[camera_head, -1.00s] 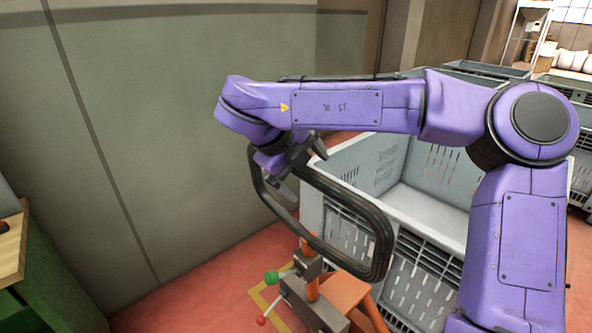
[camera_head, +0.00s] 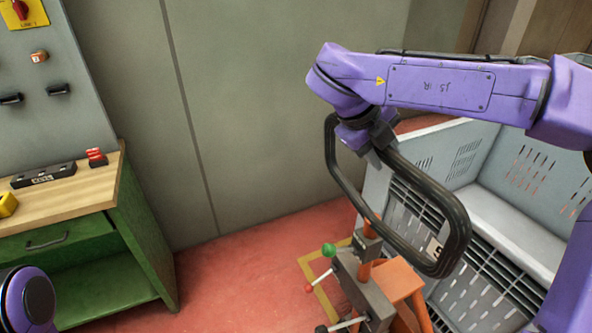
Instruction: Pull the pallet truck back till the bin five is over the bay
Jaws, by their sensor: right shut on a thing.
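The pallet truck shows its black loop handle (camera_head: 456,216) and its orange and grey body (camera_head: 374,290) in the lower right. My right gripper (camera_head: 380,143) is shut on the upper left part of the loop. The grey slatted bin (camera_head: 505,218) stands just behind the truck; its right side is cut off. A small pale label (camera_head: 434,248) with a dark mark, seen through the loop, is partly hidden. A yellow floor outline (camera_head: 316,280), seemingly the bay, shows left of the truck and partly under it. How much of it lies under the bin is hidden. My left gripper is out of view.
A green workbench (camera_head: 130,235) with a wooden top stands at the left, below a grey panel (camera_head: 80,110) with switches. A grey wall (camera_head: 270,110) closes off the back. Red floor (camera_head: 235,275) is clear between bench and truck.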

